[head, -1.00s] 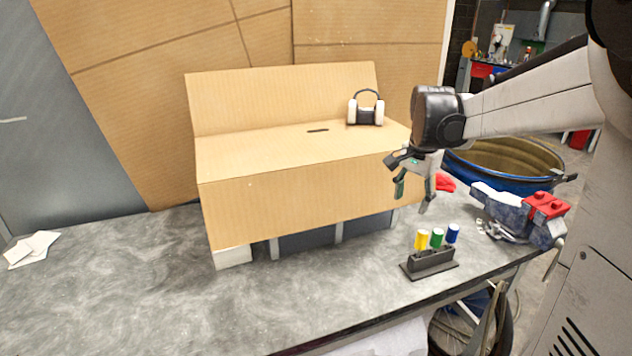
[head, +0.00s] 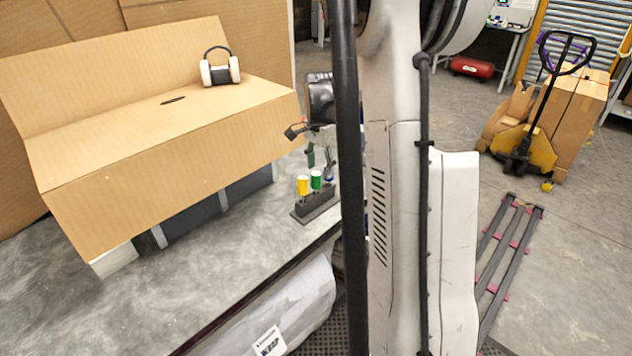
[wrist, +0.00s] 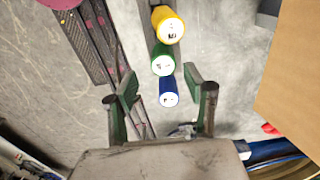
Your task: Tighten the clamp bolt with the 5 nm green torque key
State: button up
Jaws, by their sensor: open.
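The green torque key (head: 316,180) stands upright in a dark rack (head: 318,208) on the bench, between the yellow key (head: 303,186) and the blue key. In the wrist view, the yellow key (wrist: 168,28), green key (wrist: 162,62) and blue key (wrist: 168,96) form a row. My gripper (head: 320,158) is open and empty, just above the rack. In the wrist view my gripper (wrist: 158,84) has its fingers on either side of the row, near the green and blue caps. Contact cannot be told. I cannot make out a clamp bolt.
A large cardboard-coloured box form (head: 160,150) with a slot and earmuffs (head: 221,70) on top stands left of the rack. The bench (head: 160,300) in front of it is clear. A yellow pallet truck (head: 530,145) stands at far right.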

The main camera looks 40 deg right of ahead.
aim_at(316, 182)
jog(key=f, duration=0.3)
jog(key=a+f, duration=0.1)
jog(key=f, duration=0.1)
jog(key=shift+w+p, duration=0.3)
jog(key=shift+p, duration=0.05)
jog(key=shift+f, duration=0.5)
grip_shut()
